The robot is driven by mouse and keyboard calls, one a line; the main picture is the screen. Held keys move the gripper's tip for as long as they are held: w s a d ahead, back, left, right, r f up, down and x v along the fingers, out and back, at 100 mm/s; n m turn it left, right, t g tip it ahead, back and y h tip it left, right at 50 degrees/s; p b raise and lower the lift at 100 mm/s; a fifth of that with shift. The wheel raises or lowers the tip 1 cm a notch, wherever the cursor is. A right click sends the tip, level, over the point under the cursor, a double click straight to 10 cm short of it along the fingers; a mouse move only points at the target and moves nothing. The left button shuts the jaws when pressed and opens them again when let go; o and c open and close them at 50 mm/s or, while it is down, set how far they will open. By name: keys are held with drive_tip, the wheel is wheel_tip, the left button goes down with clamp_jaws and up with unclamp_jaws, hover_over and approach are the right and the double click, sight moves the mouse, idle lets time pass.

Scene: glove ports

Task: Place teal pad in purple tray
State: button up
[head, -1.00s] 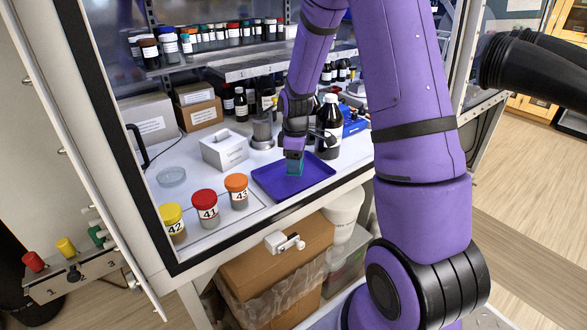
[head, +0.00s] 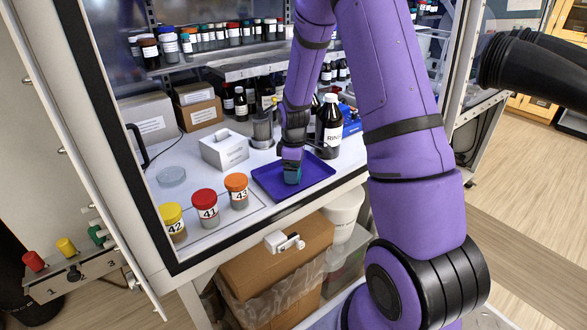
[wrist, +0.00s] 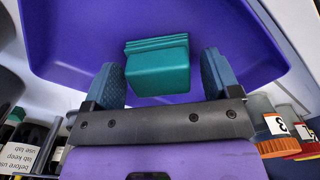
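The teal pad (wrist: 158,70) is a small block with a ridged edge, over the floor of the purple tray (wrist: 60,45) in the wrist view. In the head view my gripper (head: 291,170) is low over the middle of the purple tray (head: 320,176), and the pad is mostly hidden by the fingers. The pad appears to rest on the tray floor, but the exact contact cannot be seen.
Jars 42 (head: 172,222), 41 (head: 204,208) and 43 (head: 236,190) stand left of the tray. A white box (head: 224,149) is behind it. A dark bottle (head: 328,127) stands behind right. The cabinet's front edge runs close before the tray.

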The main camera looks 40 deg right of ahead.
drive_tip(key=shift+r, duration=0.1)
drive_tip(key=s+a+r+m+t, duration=0.1)
drive_tip(key=s+a+r, duration=0.15)
drive_tip(key=r, duration=0.85)
drive_tip(key=s+a+r+m, duration=0.1)
drive_tip(key=s+a+r, duration=0.15)
drive_tip(key=r, duration=0.85)
drive_tip(key=s+a+r+m+t, duration=0.1)
drive_tip(key=s+a+r+m, duration=0.1)
drive_tip(key=s, duration=0.5)
drive_tip(key=s+a+r+m+t, duration=0.1)
drive_tip(key=s+a+r+m, duration=0.1)
drive_tip(key=s+r, duration=0.3)
drive_tip(key=s+a+r+m+t, duration=0.2)
drive_tip(key=s+a+r+m, duration=0.1)
drive_tip(key=s, duration=0.7)
drive_tip(key=shift+s+a+r, duration=0.15)
drive_tip(key=shift+s+a, duration=0.1)
drive_tip(key=shift+a, duration=0.3)
